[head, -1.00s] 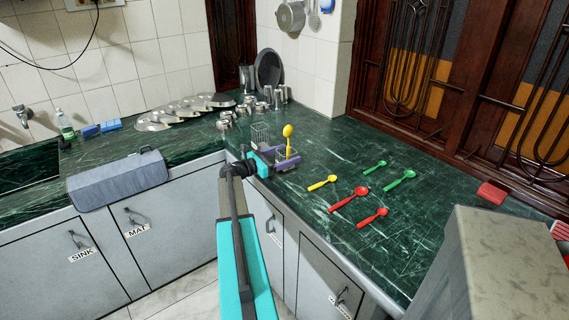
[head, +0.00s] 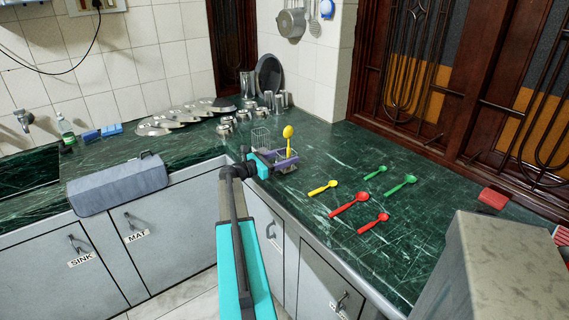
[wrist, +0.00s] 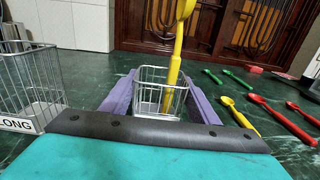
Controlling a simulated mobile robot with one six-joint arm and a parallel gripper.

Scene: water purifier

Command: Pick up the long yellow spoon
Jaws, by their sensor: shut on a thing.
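My gripper (wrist: 160,100) has purple fingers on both sides of a small wire basket (wrist: 148,76) and appears shut on it. In the head view my gripper (head: 282,162) is at the counter's front edge, left of the loose spoons. The long yellow spoon (wrist: 174,60) stands upright, bowl up, between the fingers, its handle running down at the basket; it also shows in the head view (head: 288,132). The fingers do not visibly touch the spoon. The handle's lower end is partly hidden by the basket wires and my gripper body.
A larger wire basket labelled LONG (wrist: 30,85) stands to the left. A short yellow spoon (head: 322,188), red spoons (head: 349,204) and green spoons (head: 400,185) lie to the right. Metal cups (head: 270,101) and plates (head: 170,121) are behind.

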